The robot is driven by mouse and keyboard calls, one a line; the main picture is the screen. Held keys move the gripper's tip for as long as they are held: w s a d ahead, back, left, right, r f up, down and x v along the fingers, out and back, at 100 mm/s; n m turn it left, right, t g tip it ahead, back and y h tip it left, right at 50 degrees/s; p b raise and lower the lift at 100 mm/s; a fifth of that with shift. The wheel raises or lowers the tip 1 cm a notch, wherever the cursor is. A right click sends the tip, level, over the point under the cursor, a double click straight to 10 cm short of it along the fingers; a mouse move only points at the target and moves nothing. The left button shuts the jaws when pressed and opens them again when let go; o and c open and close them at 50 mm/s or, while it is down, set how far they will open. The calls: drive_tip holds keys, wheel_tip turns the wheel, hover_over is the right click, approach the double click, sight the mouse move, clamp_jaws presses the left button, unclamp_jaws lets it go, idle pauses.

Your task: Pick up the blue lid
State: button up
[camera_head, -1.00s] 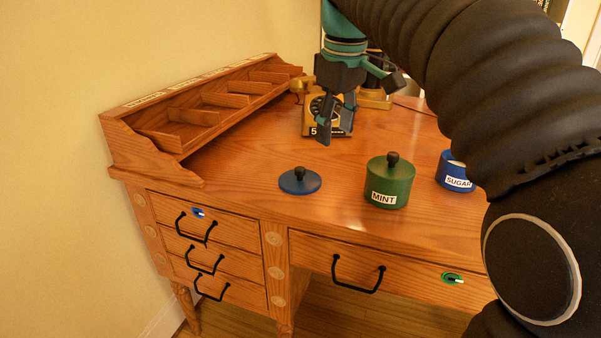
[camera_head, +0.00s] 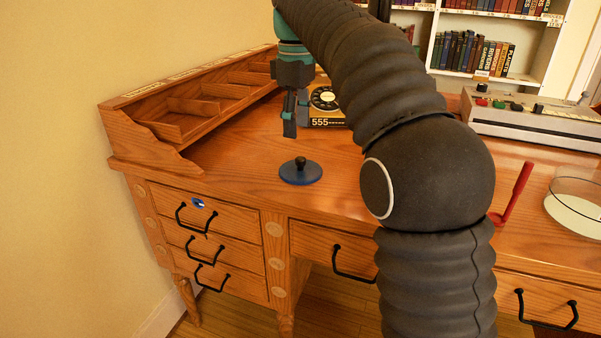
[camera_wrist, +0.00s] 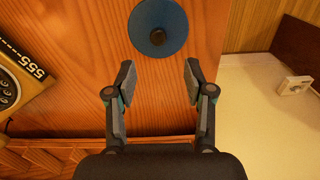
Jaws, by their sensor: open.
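The blue lid (camera_head: 301,172) is a flat blue disc with a black knob, lying on the wooden desk (camera_head: 240,150) near its front edge. In the wrist view the lid (camera_wrist: 148,26) is at the top centre, just beyond the fingertips. My gripper (camera_head: 296,131) points down above the desk, behind and above the lid and apart from it. In the wrist view my gripper (camera_wrist: 159,75) is open, with bare desk between its fingers. My dark arm covers the part of the desk right of the lid.
A rotary phone (camera_head: 325,103) stands close behind my gripper. A wooden sorter (camera_head: 190,105) lines the desk's left side. On the right are a red upright object (camera_head: 514,190), a glass bowl (camera_head: 574,205) and a grey device (camera_head: 530,120).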

sight(301, 158)
wheel_tip(301, 158, down, 3)
drive_tip(key=shift+f+b, duration=0.15)
drive_tip(key=shift+b, duration=0.2)
drive_tip(key=shift+d+f+b, duration=0.2)
drive_tip(key=shift+f+b, duration=0.15)
drive_tip(key=shift+f, duration=1)
drive_tip(key=shift+d+f+b, duration=0.2)
drive_tip(key=shift+f+b, duration=0.15)
drive_tip(key=shift+f, duration=0.95)
clamp_jaws()
